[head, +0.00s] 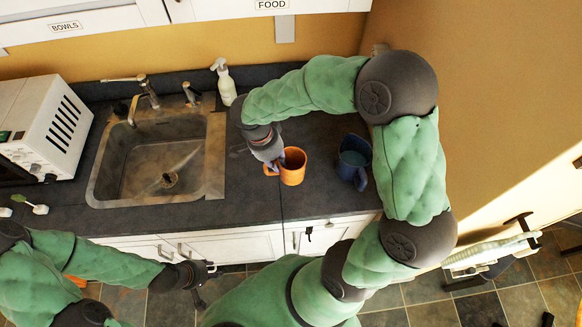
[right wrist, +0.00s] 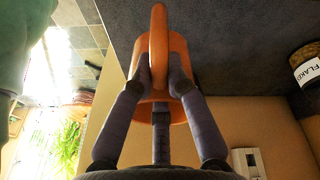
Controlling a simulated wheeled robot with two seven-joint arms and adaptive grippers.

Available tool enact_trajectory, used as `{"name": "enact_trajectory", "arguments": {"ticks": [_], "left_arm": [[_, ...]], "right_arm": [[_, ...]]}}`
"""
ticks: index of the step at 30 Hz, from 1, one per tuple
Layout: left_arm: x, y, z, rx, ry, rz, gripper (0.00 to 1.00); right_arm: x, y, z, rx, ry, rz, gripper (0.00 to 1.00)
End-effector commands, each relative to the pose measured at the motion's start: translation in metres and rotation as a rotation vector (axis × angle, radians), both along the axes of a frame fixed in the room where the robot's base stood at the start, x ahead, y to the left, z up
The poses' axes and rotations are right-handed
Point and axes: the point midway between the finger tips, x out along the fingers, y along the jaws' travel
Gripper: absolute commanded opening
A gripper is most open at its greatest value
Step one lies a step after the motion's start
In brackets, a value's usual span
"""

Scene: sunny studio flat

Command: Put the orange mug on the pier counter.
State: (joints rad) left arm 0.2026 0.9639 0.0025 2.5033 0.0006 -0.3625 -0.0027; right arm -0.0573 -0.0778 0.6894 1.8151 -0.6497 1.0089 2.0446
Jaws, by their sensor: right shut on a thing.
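The orange mug (head: 292,167) is at the dark counter to the right of the sink in the head view, upright, with its handle toward the left. My right gripper (head: 271,163) is shut on that handle. In the right wrist view the fingers (right wrist: 158,80) close on both sides of the handle of the mug (right wrist: 177,45). I cannot tell whether the mug touches the counter or hangs just above it. My left gripper (head: 206,284) is open and empty, low in front of the cabinets. Nothing in view marks which surface is the pier counter.
A dark blue mug (head: 354,160) stands close to the right of the orange mug. A jar (right wrist: 308,68) shows in the right wrist view. The counter's front strip (head: 265,205) is clear.

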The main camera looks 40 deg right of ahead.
Motion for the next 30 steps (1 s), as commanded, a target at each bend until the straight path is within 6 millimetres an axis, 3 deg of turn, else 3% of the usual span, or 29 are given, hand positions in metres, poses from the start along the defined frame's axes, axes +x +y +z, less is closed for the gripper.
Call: {"name": "enact_trajectory", "arguments": {"ticks": [3, 9, 16, 24, 30], "left_arm": [[0.000, 0.000, -0.002, 0.000, 0.000, 0.000, 0.40], [0.000, 0.000, -0.002, 0.000, 0.000, 0.000, 0.40], [0.000, 0.000, -0.003, 0.000, 0.000, 0.000, 0.40], [0.000, 0.000, -0.003, 0.000, 0.000, 0.000, 0.40], [0.000, 0.000, -0.003, 0.000, 0.000, 0.000, 0.40]], "right_arm": [[-0.001, -0.016, -0.023, 0.001, 0.005, -0.001, 0.00], [-0.001, -0.033, -0.043, 0.000, 0.002, 0.002, 0.00], [-0.001, -0.042, -0.053, -0.001, 0.002, 0.002, 0.00], [-0.001, -0.044, -0.085, -0.001, 0.003, 0.004, 0.00], [0.000, -0.044, -0.086, -0.001, 0.000, 0.003, 0.00]]}}
